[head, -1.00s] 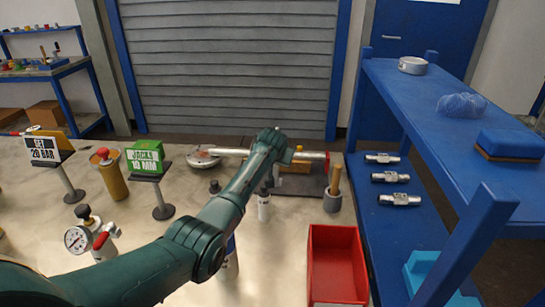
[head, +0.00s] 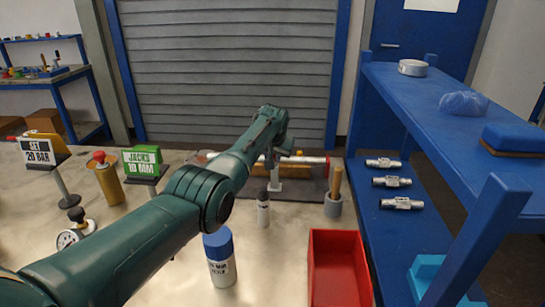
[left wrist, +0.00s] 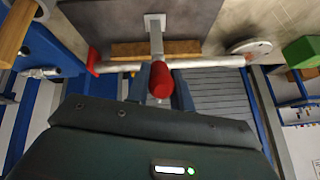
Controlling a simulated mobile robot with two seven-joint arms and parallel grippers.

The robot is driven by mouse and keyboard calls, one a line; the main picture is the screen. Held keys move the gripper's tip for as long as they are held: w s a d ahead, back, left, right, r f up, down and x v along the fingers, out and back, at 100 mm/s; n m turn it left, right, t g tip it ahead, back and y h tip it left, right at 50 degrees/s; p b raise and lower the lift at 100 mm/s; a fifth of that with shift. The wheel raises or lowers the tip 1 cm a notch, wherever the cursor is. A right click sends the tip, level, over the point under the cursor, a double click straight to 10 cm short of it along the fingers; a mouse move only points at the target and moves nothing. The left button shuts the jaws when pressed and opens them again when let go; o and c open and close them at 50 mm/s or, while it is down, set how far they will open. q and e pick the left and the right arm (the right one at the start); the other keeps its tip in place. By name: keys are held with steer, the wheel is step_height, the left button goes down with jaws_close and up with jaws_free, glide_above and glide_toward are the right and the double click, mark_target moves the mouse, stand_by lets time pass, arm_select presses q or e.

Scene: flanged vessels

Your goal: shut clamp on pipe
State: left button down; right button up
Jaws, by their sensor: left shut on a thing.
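The pale pipe (head: 312,160) lies level across a low stand at the back of the table. Its red end (head: 327,164) is at the right in the head view. In the left wrist view the pipe (left wrist: 205,62) runs across, its red end at the left and a round flange (left wrist: 248,47) at the right. My left gripper (head: 285,152) is above the pipe. In the left wrist view its fingers (left wrist: 160,92) are shut around a red grip (left wrist: 160,78), apparently the clamp handle. The clamp's jaw is hidden, so its closure cannot be told. My right gripper is out of view.
A blue-capped bottle (head: 219,260), a small black-capped bottle (head: 263,210) and a grey cup with a wooden rod (head: 333,205) stand nearby. A red bin (head: 338,268) is at front right, beside blue shelving (head: 440,110). Signs stand at left.

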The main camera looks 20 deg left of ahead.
arm_select(q)
steer(key=c, duration=1.2)
jaws_free()
steer(key=shift+p+v, duration=0.55)
steer(key=shift+v, duration=0.3)
steer(key=v, duration=1.1)
steer(key=shift+r, duration=0.2)
steer(key=shift+s, duration=0.1)
